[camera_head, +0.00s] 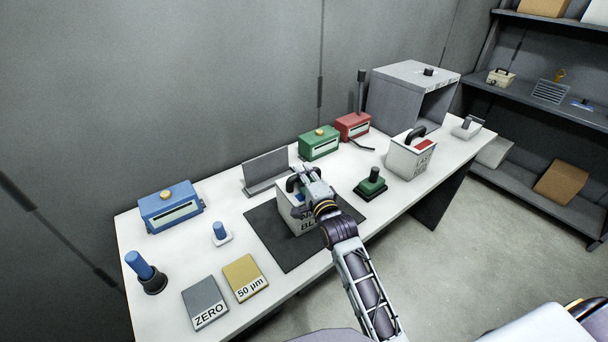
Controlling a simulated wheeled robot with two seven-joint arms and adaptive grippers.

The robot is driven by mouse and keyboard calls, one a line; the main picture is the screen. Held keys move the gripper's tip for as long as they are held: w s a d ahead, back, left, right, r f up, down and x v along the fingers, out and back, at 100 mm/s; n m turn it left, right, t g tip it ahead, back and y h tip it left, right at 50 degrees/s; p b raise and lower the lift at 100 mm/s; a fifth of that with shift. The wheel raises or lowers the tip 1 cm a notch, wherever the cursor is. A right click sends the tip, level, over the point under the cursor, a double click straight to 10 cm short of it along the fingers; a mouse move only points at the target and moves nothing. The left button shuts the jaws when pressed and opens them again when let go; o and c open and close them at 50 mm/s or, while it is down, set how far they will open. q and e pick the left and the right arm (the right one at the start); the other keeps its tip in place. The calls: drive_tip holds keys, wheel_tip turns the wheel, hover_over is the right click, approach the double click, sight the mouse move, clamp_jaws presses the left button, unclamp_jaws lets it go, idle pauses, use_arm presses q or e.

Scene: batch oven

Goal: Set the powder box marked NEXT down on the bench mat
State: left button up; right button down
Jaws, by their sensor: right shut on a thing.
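The powder box (291,212) is white with a dark handle and a small blue patch on top. Its dark lettering is partly covered; I can read only "BL", so the word NEXT does not show. My right gripper (302,181) is shut on this box at its handle, and my wrist hides its right side. The box is upright over the dark bench mat (281,256); I cannot tell whether its base touches. My left gripper is not in view.
A second white box (411,160) with a red patch stands to the right. A green-based stamp-like tool (372,185) stands near the mat's right edge. A grey upright plate (266,169) stands behind the mat. Blue (171,208), green (319,144) and red (353,126) units line the back.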

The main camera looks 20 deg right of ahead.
drive_tip(key=c, duration=1.2)
unclamp_jaws()
drive_tip(key=shift+r, duration=0.2)
drive_tip(key=shift+c, duration=0.2)
drive_tip(key=shift+f, duration=0.1)
drive_tip(key=shift+s+f, duration=0.1)
drive_tip(key=shift+f, duration=0.25)
drive_tip(key=shift+s, duration=0.1)
drive_tip(key=shift+s, duration=0.1)
drive_tip(key=shift+s+d, duration=0.2)
drive_tip(key=shift+s, duration=2.6)
drive_tip(key=shift+s+d+r, duration=0.1)
drive_tip(key=shift+s, duration=0.9)
drive_tip(key=shift+s+d+r, duration=0.1)
drive_tip(key=shift+s+r, duration=0.05)
drive_tip(key=shift+s, duration=0.8)
drive_tip(key=shift+s+d+r, duration=0.1)
drive_tip(key=shift+s, duration=0.9)
